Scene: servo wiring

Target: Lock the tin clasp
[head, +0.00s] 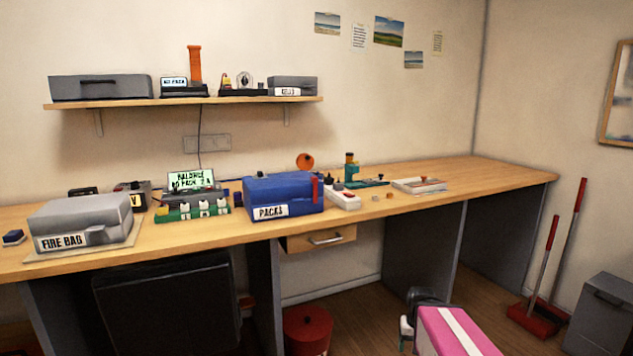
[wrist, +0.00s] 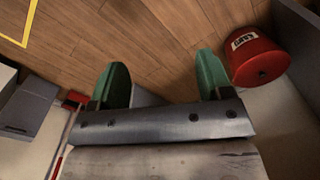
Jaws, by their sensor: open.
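A blue box labelled PACKS (head: 285,194) stands closed near the front edge of the bench. An upright red piece (head: 315,189) sits at its front right corner; it looks like a clasp, but its exact position is too small to tell. A grey box labelled FIRE BAG (head: 84,220) stands at the bench's left, with a grey latch-like piece (head: 108,235) on its front. My gripper (wrist: 163,78) shows two green fingers spread wide in the wrist view, with nothing between them but floor. It is away from both boxes.
The wooden bench (head: 480,182) is clear at its right end. A green charger-like unit (head: 192,208) stands left of the blue box, and a white power strip (head: 343,199) right of it. A red bin (wrist: 260,62) stands on the floor. A grey cabinet (head: 602,313) is at the right.

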